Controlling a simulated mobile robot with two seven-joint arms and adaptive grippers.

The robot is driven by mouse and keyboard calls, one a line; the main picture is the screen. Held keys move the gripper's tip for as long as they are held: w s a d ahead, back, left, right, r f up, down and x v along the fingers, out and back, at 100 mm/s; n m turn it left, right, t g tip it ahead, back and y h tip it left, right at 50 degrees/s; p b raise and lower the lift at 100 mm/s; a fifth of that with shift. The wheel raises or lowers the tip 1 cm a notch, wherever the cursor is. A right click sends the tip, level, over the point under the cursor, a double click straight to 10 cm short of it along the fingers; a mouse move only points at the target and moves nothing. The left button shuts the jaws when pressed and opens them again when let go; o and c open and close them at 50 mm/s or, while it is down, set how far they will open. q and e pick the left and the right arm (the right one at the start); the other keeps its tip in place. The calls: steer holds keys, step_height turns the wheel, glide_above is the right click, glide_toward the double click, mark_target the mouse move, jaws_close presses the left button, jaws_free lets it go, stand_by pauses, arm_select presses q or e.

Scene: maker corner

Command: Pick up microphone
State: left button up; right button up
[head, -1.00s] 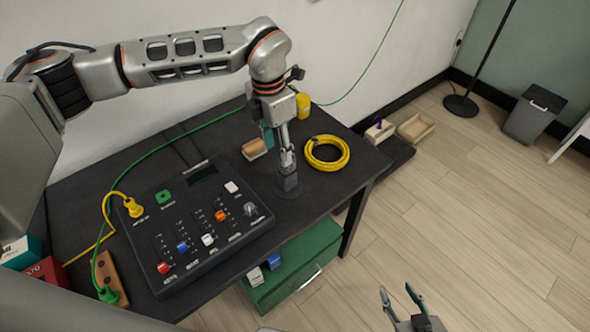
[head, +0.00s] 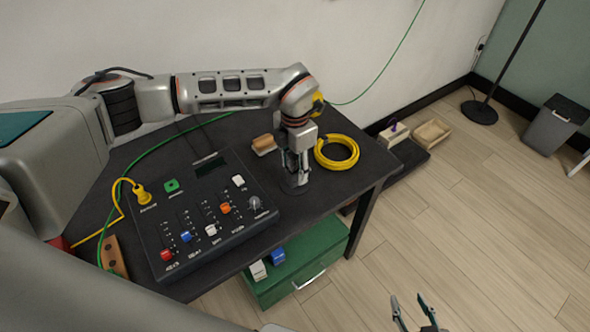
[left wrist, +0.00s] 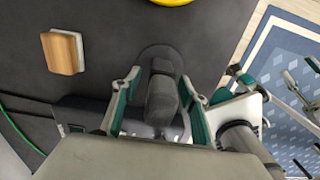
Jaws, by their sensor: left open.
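The microphone (left wrist: 162,98) is dark grey, on a round dark base, and stands on the black table. In the left wrist view it lies between the two green-padded fingers of my open left gripper (left wrist: 164,86), with a gap on each side. In the head view my left gripper (head: 295,166) points down over the microphone, whose round base (head: 296,187) shows below. The gripper hides most of the microphone there. My right gripper (head: 415,312) is open and empty at the bottom edge, over the floor.
A control panel (head: 205,222) with coloured knobs lies left of the microphone. A coiled yellow cable (head: 337,153) lies to its right, and a wooden-topped block (head: 264,144) behind. A green drawer unit (head: 305,262) stands below the table front.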

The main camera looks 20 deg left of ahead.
arm_select(q)
steer(key=shift+f, duration=0.2)
jaws_close()
steer(key=shift+r, duration=0.15)
